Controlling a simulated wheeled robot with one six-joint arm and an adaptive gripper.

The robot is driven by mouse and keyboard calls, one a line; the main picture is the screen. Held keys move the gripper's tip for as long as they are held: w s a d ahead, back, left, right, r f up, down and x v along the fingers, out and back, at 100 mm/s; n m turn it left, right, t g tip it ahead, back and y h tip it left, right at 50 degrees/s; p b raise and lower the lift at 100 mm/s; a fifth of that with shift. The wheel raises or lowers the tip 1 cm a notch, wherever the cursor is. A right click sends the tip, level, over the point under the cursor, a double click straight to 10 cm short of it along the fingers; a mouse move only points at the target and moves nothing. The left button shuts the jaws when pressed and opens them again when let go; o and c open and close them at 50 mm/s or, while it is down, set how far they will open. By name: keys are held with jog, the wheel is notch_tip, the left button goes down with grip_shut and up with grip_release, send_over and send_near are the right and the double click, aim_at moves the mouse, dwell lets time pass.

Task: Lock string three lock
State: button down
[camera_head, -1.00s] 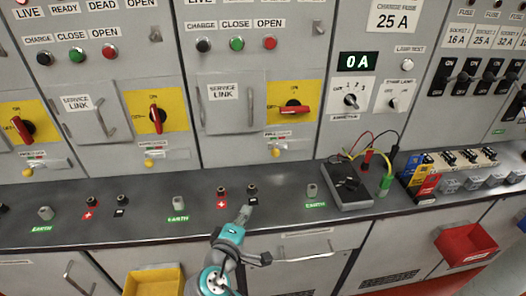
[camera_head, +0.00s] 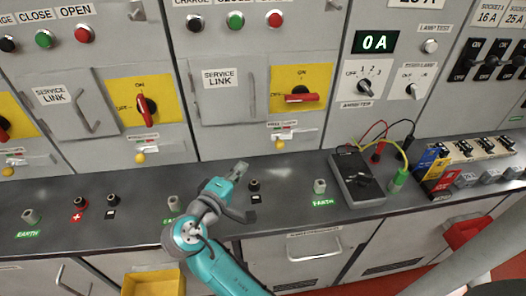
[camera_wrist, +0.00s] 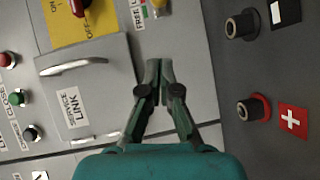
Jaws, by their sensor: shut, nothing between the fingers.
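The rightmost string panel in view has a yellow isolator plate (camera_head: 318,76) with a red handle (camera_head: 301,98) lying horizontal. Below it is a small lock (camera_head: 293,136) with a green and red label and a yellow knob or tag (camera_head: 279,144). I cannot read its label or a string number. My gripper (camera_head: 240,167) is shut and empty, in front of and below that lock, apart from it. In the wrist view my gripper (camera_wrist: 158,68) points towards the panel, and the lock's yellow part (camera_wrist: 158,6) shows at the top edge.
A service link door (camera_head: 227,97) with a handle is left of the isolator. The bench holds red and black terminals (camera_head: 254,186), an earth stud (camera_head: 320,186) and a meter (camera_head: 357,180) with leads. Neighbouring panel has a similar lock (camera_head: 146,148), its red handle upright.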

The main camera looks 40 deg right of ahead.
aim_at(282, 146)
jog(key=x, duration=0.4)
jog(key=s+x, duration=0.1)
jog(key=x, duration=0.3)
jog(key=s+x, duration=0.1)
jog(key=x, duration=0.3)
jog(key=shift+d+f, duration=0.1)
jog(key=shift+d, duration=0.25)
jog(key=shift+s+d, duration=0.25)
jog(key=shift+d, duration=0.25)
jog(key=s+d, duration=0.2)
jog(key=d, duration=0.1)
jog(key=shift+a, duration=0.1)
